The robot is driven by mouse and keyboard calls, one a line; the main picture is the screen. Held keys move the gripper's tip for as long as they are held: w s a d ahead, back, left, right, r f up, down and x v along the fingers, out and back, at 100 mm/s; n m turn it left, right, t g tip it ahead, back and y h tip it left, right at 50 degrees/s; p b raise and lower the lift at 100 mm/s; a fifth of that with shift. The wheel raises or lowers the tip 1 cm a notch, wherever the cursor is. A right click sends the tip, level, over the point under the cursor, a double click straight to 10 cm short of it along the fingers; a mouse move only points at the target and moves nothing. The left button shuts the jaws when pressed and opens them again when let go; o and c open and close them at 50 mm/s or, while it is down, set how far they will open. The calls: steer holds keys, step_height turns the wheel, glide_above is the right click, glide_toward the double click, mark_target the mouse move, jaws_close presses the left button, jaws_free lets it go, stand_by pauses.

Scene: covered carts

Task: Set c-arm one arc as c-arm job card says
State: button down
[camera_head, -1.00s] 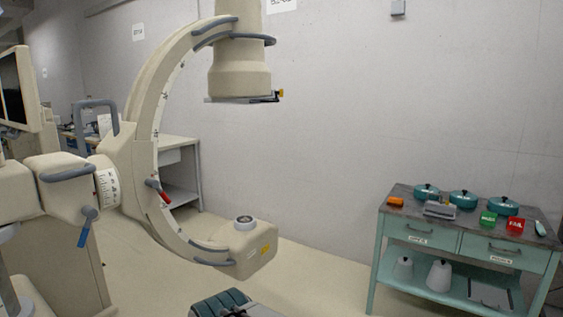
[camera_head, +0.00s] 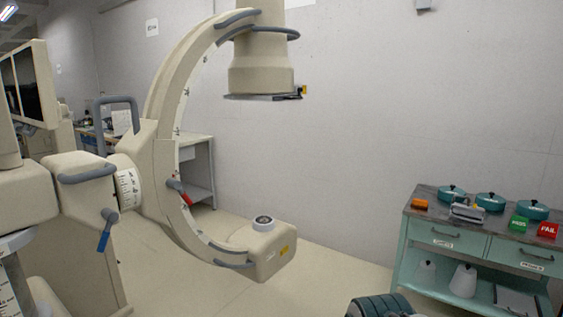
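The C-arm arc (camera_head: 172,92) is a large cream C shape left of centre, open toward the right. A round cream housing (camera_head: 262,62) hangs at its upper end, and a smaller box (camera_head: 264,248) with a round grey top is at its lower end. Dark scale marks run along the arc's inner edge, too small to read. A red-tipped lever (camera_head: 184,196) sits at the arc's carriage. A blue-handled lever (camera_head: 105,236) hangs by a white dial (camera_head: 129,188). My gripper (camera_head: 380,306) shows only as a dark ribbed part at the bottom edge. No job card is readable.
A teal cart (camera_head: 470,240) at the right bears teal pots, an orange block and green and red signs. Monitors (camera_head: 32,88) stand at the left. A bench (camera_head: 196,165) is behind the arc. Floor between arc and cart is clear.

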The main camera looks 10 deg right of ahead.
stand_by(0.4)
steer(key=c, duration=1.3)
jaws_free()
steer(key=shift+c, duration=0.5)
steer(key=shift+w, duration=0.15)
